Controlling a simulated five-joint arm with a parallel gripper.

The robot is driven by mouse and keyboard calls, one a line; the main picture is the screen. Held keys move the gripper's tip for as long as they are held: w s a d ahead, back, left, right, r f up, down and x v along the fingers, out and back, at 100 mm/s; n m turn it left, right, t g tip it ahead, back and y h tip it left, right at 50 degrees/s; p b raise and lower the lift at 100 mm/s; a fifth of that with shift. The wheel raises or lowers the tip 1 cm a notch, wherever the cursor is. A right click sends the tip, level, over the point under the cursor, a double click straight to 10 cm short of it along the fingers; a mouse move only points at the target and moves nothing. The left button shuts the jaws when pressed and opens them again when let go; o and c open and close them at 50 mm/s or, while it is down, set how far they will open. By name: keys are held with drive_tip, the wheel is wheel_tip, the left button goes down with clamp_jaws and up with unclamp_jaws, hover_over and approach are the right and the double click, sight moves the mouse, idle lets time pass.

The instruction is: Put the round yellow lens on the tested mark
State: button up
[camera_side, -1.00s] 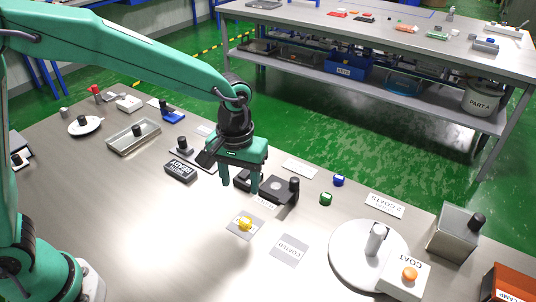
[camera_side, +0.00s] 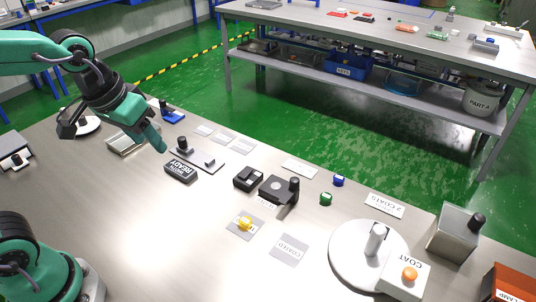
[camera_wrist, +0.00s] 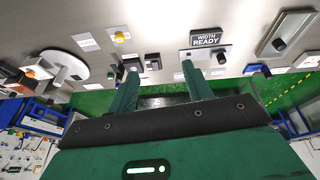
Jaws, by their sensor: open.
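The small yellow lens (camera_side: 244,222) sits on a grey square mark (camera_side: 237,231) near the front middle of the bench; it also shows in the wrist view (camera_wrist: 120,37). A separate grey mark (camera_side: 289,250) to its right reads COATED. I cannot read the word TESTED on any mark; several pale marks (camera_side: 222,136) at the back carry no legible text. My gripper (camera_side: 160,145) is open and empty, raised above the bench at the left, well away from the lens. In the wrist view its two fingers (camera_wrist: 160,71) are spread with nothing between them.
A WIDTH READY sign (camera_side: 180,171) stands near my gripper. Black fixtures (camera_side: 277,190) are behind the lens. A green piece (camera_side: 326,198), a blue piece (camera_side: 339,180) and a white turntable (camera_side: 347,262) with a COAT box (camera_side: 405,275) are right.

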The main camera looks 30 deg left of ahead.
drive_tip(key=s+a+m+t, duration=0.1)
drive_tip(key=s+a, duration=0.2)
drive_tip(key=s, duration=0.2)
drive_tip(key=shift+s+a+r+t, duration=0.2)
drive_tip(key=shift+s+a+t, duration=0.1)
drive_tip(key=shift+s+a, duration=0.05)
idle(1.0)
